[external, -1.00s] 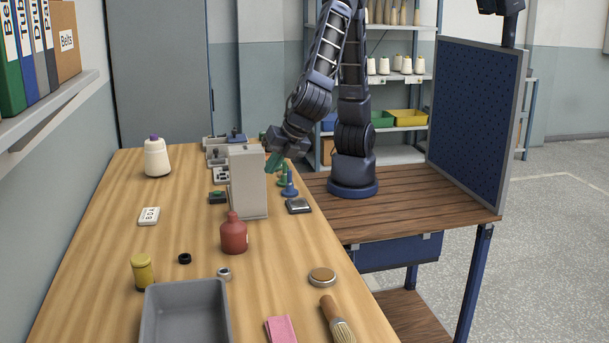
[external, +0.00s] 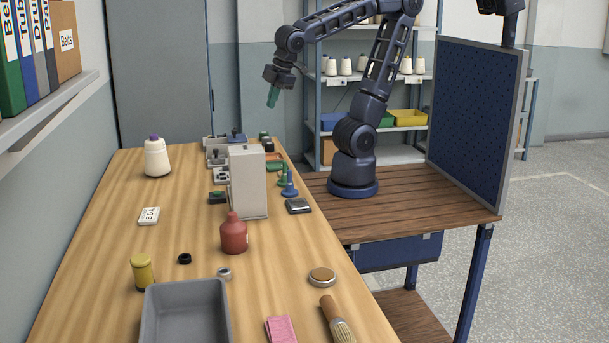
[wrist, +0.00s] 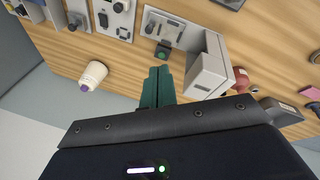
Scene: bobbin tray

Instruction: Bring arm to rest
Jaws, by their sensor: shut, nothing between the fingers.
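My gripper (external: 273,96) hangs in the air above the far end of the wooden workbench (external: 190,220), with its green fingers pointing down. In the wrist view my green fingers (wrist: 157,86) are together with nothing between them. My arm is raised and bent, reaching left from its base on the darker side table (external: 410,212). Below and in front of the gripper stands a grey upright box (external: 248,182), clear of the fingers; it also shows in the wrist view (wrist: 206,75).
Small trays and bobbins cluster at the far end. A blue pegboard (external: 474,125) stands right of my arm.

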